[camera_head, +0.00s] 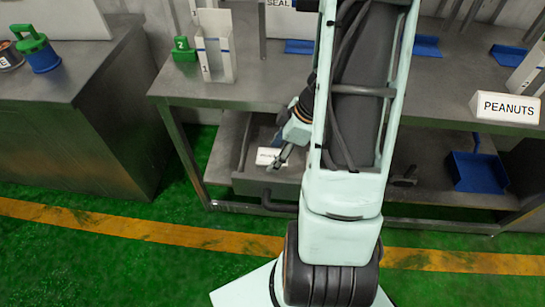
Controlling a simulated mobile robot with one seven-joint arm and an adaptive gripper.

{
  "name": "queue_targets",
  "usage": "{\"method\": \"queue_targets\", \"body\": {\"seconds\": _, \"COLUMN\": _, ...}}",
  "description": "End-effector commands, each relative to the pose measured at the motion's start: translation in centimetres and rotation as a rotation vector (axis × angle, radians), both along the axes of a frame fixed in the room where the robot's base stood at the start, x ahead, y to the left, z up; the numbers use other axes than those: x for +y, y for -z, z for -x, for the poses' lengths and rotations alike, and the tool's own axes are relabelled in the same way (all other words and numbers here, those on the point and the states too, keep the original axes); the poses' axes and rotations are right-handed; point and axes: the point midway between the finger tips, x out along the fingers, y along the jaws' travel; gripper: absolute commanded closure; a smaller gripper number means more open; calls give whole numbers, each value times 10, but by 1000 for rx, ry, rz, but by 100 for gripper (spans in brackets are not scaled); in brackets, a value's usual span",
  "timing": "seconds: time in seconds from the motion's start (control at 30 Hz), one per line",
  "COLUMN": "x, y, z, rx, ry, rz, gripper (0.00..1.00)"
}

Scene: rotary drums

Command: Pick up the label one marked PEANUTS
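A white block marked PEANUTS (507,108) sits near the front edge of the metal table on the right. A small white label (266,156) lies in the open metal drawer (241,155) under the table; its print is too small to read. My gripper (276,164) reaches down over the drawer, beside the right end of this small label. Whether the fingers touch the label, and whether they are open or shut, is not clear. My arm hides the right part of the drawer.
The metal table (255,92) carries a white holder marked 1 (214,62), a green block marked 2 (184,52) and blue trays. A blue bin (478,172) sits on the lower shelf. A side counter (75,70) stands left, across a floor gap.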

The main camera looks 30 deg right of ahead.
Motion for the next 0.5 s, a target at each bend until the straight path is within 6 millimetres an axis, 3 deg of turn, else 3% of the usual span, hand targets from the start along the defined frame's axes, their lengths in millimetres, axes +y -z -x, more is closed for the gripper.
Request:
{"method": "queue_targets", "body": {"seconds": 0.03, "x": 0, "y": 0, "z": 0, "rx": 0, "ry": 0, "rz": 0, "gripper": 52}}
{"method": "queue_targets", "body": {"seconds": 0.27, "x": 0, "y": 0, "z": 0, "rx": 0, "ry": 0, "rz": 0, "gripper": 77}}
{"method": "queue_targets", "body": {"seconds": 0.5, "x": 0, "y": -1, "z": 0, "rx": -1, "ry": 0, "rz": 1, "gripper": 78}}
